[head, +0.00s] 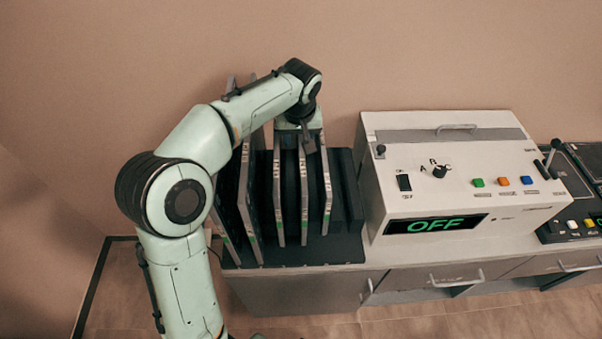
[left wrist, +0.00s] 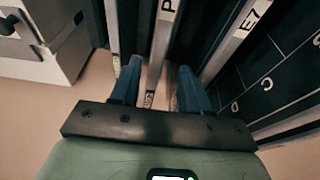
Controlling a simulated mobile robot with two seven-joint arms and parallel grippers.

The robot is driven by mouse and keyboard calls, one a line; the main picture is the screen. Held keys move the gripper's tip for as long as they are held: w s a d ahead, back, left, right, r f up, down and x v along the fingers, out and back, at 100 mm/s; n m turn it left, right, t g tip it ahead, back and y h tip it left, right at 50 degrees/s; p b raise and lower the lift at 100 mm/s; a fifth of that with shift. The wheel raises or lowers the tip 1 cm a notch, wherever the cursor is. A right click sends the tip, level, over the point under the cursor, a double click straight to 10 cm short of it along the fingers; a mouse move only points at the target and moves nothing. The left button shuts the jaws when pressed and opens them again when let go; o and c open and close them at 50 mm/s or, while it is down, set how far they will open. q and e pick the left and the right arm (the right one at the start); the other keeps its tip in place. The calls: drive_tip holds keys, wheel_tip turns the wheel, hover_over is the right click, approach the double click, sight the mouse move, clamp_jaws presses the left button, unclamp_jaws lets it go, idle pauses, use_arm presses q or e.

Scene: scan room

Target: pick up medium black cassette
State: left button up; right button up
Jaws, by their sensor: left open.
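Several thin upright cassettes with dark faces and pale labelled edges stand side by side in a black rack (head: 345,248) in the head view. I cannot tell by size which one is the medium black cassette. My left gripper (head: 302,140) is above the middle of the row, pointing down. In the left wrist view the open gripper (left wrist: 158,88) has one finger on each side of a cassette (left wrist: 160,45) with a "P" on its edge. Whether the fingers touch it is unclear. Neighbouring cassettes stand close on both sides, one marked "E7" (left wrist: 230,48). My right gripper is not in view.
A white control box (head: 440,190) with an "OFF" display stands right of the rack on a grey cabinet (head: 410,280). A black panel with buttons (head: 575,225) is at the far right. The wall is close behind the rack. Gaps between cassettes are narrow.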

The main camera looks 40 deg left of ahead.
use_arm(q)
drive_tip(key=x, duration=0.5)
drive_tip(key=shift+w+d, duration=0.15)
drive_tip(key=shift+d, duration=0.1)
clamp_jaws()
drive_tip(key=shift+r, duration=0.15)
idle(1.0)
